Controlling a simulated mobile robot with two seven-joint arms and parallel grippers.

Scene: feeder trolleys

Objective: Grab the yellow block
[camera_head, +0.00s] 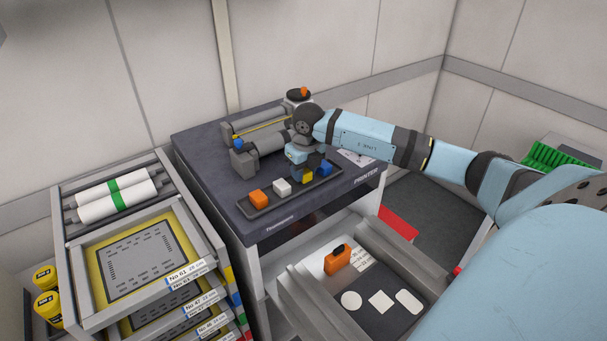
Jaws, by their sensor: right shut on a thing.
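The yellow block (307,177) is on the dark tray (268,206) at the front edge of the printer top. My right gripper (302,170) points down over the tray and is shut on the yellow block, hiding its upper part. An orange block (258,197) and a white block (282,187) stand to the left on the same tray. A blue block (325,167) stands close by on the right. I cannot tell whether the yellow block touches the tray. My left gripper is not in view.
The printer top (200,150) is clear at its left side. A grey roller unit (258,150) stands behind the tray. A rack (75,290) with rolls and framed stencils stands at left. An orange item (337,260) sits on the lower trolley.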

